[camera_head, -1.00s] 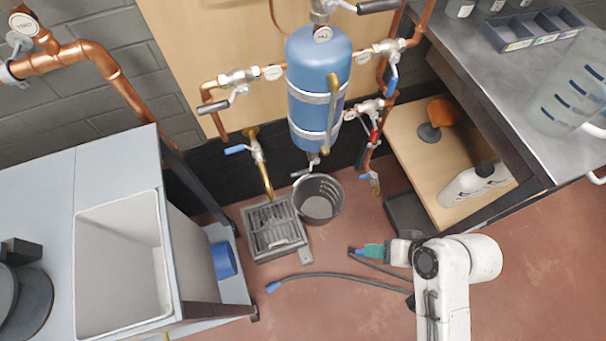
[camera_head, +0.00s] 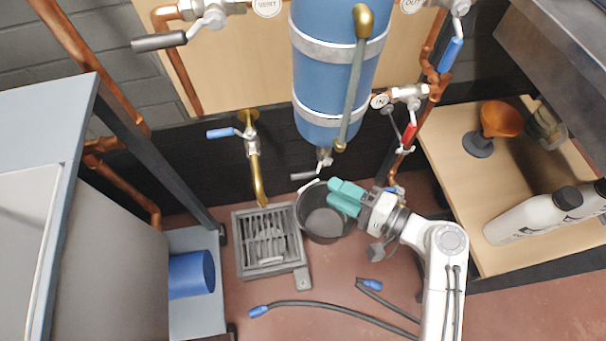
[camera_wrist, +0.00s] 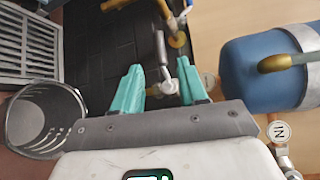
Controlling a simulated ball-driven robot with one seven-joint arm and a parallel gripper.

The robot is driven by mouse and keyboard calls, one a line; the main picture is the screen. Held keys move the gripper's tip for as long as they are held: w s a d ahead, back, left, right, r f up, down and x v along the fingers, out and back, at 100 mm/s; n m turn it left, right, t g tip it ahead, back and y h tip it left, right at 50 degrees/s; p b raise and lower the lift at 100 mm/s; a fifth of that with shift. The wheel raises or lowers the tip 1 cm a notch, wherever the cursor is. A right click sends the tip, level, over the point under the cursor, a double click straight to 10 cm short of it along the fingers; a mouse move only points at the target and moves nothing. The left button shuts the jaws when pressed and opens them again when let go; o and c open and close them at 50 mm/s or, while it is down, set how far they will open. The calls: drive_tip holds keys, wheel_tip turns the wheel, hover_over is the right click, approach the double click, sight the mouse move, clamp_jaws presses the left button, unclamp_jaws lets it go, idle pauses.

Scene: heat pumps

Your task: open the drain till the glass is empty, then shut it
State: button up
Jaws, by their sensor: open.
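The blue vessel (camera_head: 340,70) hangs on the wall panel. Its sight glass (camera_head: 352,95) is a thin upright tube between brass fittings; I cannot read a level in it. The drain valve (camera_head: 325,158) sits under the vessel, its grey lever (camera_head: 303,177) pointing left, across the outlet. I see no stream. A dark bucket (camera_head: 326,224) stands below; it also shows in the wrist view (camera_wrist: 45,120). My gripper (camera_head: 333,194), with teal fingers, is open and empty, just below and right of the lever. In the wrist view the lever (camera_wrist: 161,48) shows between and beyond the fingertips (camera_wrist: 159,66).
A floor drain grate (camera_head: 268,240) lies left of the bucket. A brass tap with a blue lever (camera_head: 221,133) is above it. A valve with a red lever (camera_head: 409,133) is right of the vessel. Hoses (camera_head: 330,306) lie on the floor. A shelf (camera_head: 455,160) stands at right.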

sight(300, 174)
drive_tip(key=b+x, duration=0.2)
drive_tip(key=x, duration=0.8)
drive_tip(key=shift+r+b, duration=0.1)
drive_tip(key=shift+b, duration=0.2)
clamp_jaws()
